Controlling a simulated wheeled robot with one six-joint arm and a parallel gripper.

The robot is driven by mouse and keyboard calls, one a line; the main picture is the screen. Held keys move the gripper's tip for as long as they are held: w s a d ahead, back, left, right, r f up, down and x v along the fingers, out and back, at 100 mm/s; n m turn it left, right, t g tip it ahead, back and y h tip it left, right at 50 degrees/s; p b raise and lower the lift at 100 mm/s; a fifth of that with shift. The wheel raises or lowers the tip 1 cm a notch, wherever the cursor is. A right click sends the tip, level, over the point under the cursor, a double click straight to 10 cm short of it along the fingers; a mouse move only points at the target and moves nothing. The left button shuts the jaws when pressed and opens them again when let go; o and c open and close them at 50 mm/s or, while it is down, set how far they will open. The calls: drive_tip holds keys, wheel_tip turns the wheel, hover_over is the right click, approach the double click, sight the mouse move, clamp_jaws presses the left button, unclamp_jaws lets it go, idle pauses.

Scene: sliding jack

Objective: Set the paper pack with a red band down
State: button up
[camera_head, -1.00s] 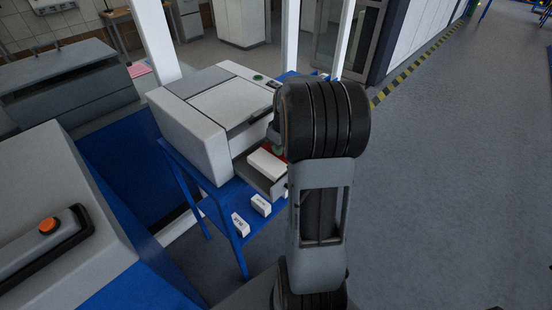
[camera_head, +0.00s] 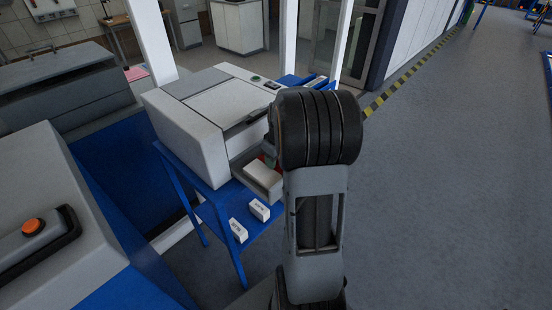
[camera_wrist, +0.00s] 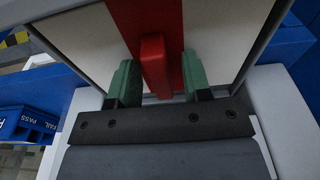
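The white paper pack (camera_wrist: 88,42) with a red band (camera_wrist: 150,18) lies inside the grey-walled pulled-out tray (camera_head: 250,166) of a white printer-like machine (camera_head: 205,115). A raised red tab (camera_wrist: 155,65) stands up from the band. My gripper (camera_wrist: 158,82) has green fingertips on either side of this tab, with a visible gap, clearest on the right, so it looks open around the tab. In the head view the white pack (camera_head: 262,171) shows partly; my arm hides the rest and most of my gripper.
The machine stands on a blue table (camera_head: 190,185). Two small white labelled boxes (camera_head: 260,210) (camera_head: 238,231) are on its lower shelf. A blue bin (camera_wrist: 28,122) marked FAIL and PASS is at left in the wrist view. Open floor (camera_head: 450,180) lies to the right.

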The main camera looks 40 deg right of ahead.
wheel_tip(320, 180, up, 11)
drive_tip(key=s, duration=0.1)
drive_tip(key=s+a+t, duration=0.1)
drive_tip(key=s+a, duration=0.2)
drive_tip(key=a, duration=0.4)
drive_tip(key=s+a+m+t, duration=0.1)
drive_tip(key=s+a, duration=0.3)
drive_tip(key=a, duration=0.2)
drive_tip(key=s+a+f+m+t, duration=0.1)
drive_tip(key=s+a, duration=0.3)
drive_tip(key=a, duration=0.3)
drive_tip(key=shift+s+a+b, duration=0.2)
drive_tip(key=shift+a+b, duration=0.1)
drive_tip(key=shift+b, duration=0.05)
drive_tip(key=shift+f, duration=0.1)
